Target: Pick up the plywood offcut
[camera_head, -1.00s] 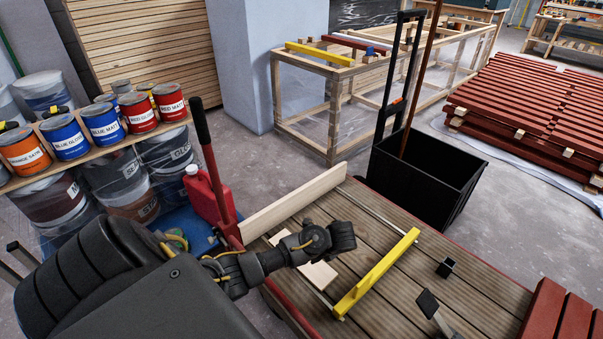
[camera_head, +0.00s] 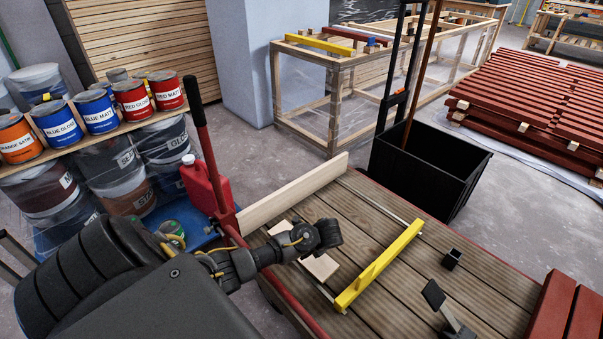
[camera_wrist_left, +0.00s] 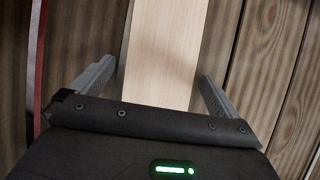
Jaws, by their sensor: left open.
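The plywood offcut (camera_head: 320,267) is a pale, flat, oblong piece lying on the slatted deck. My left wrist crosses above it in the head view and hides its middle. In the left wrist view the offcut (camera_wrist_left: 165,50) runs from the top edge down between the fingers, and my gripper's body hides its near end. My left gripper (camera_wrist_left: 156,72) is open, with one finger on each side of the offcut and nothing gripped. A gap shows beside the right finger; the left finger is close to the offcut's edge.
A long pale board (camera_head: 295,195) stands on edge at the deck's far left. A yellow batten (camera_head: 380,265) lies to the right of the offcut. A black bin (camera_head: 430,185) stands behind the deck.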

